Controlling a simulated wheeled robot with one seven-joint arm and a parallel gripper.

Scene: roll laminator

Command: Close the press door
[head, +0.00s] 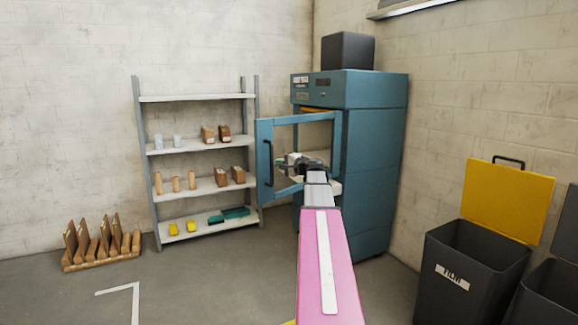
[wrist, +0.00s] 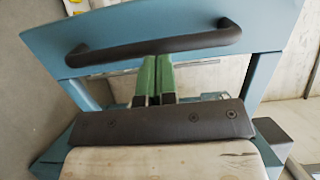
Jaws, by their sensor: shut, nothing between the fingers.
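The press door is a blue frame (head: 264,135) with an open window. It stands swung out to the left from the tall blue press (head: 375,150). Its dark bar handle (head: 267,163) is on the outer left edge. In the wrist view the door frame (wrist: 270,70) fills the upper part, with the handle (wrist: 155,46) across the top. My gripper (head: 283,163) is in front of the door's window, just right of the handle. In the wrist view its green fingers (wrist: 157,62) are together and empty, pointing toward the handle. I cannot tell whether they touch the door.
A metal shelf unit (head: 195,98) with small items stands left of the press. A wooden rack (head: 100,260) sits on the floor at left. A dark bin (head: 460,285) with a raised yellow lid (head: 508,200) stands at right. The floor at front left is clear.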

